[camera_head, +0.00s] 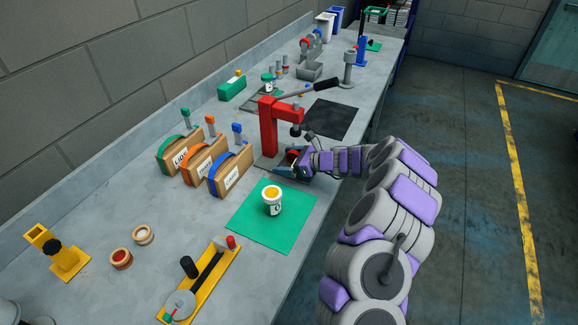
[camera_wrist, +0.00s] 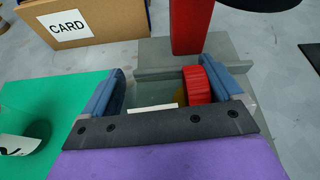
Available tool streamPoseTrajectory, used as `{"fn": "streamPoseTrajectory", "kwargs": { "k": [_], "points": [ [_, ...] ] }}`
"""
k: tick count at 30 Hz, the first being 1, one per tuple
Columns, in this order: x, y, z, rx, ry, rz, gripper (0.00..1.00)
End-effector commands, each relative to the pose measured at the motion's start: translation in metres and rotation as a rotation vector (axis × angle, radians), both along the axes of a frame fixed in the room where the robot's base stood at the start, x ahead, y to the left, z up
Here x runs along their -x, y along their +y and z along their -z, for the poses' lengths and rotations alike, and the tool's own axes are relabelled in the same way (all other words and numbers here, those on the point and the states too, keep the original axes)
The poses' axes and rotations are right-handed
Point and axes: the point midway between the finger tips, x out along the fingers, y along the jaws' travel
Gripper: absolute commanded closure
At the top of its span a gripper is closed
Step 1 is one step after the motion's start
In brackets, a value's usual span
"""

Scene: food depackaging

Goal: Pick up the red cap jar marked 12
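A ribbed red cap (camera_wrist: 197,84) shows between the fingers of my gripper (camera_wrist: 168,84) in the wrist view, nearer the right finger. Yellowish and white parts show beside and below it; the dark gripper bar hides the rest, and no number is readable. In the head view my gripper (camera_head: 291,169) is low at the base of the red press, with the red cap (camera_head: 292,155) just at it. The blue fingers are spread wide, with a gap on the left finger's side. I cannot tell whether the right finger touches the cap.
The red lever press (camera_head: 268,130) stands right behind my gripper. Labelled sorting boxes (camera_head: 232,178) stand to the left. A dark mat (camera_head: 331,118) lies behind.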

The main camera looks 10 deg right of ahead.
Motion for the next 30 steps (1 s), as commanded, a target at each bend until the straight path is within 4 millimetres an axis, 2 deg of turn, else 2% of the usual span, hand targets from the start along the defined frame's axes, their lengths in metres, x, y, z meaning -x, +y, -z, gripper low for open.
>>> {"fn": "streamPoseTrajectory", "kwargs": {
  "k": [1, 9, 17, 20, 26, 27, 30],
  "points": [
    [0.0, 0.0, 0.0, 0.001, 0.0, 0.001, 0.2],
    [0.0, -0.001, 0.0, 0.001, 0.0, 0.001, 0.44],
    [0.0, -0.001, -0.003, 0.001, 0.0, 0.002, 0.44],
    [0.0, -0.001, -0.01, 0.001, -0.001, 0.001, 0.44],
    [0.0, 0.0, -0.037, 0.001, -0.003, 0.0, 0.44],
    [0.001, -0.002, -0.041, 0.001, -0.004, 0.001, 0.44],
    [0.014, -0.02, -0.038, -0.003, 0.001, 0.004, 0.44]
  ]
}}
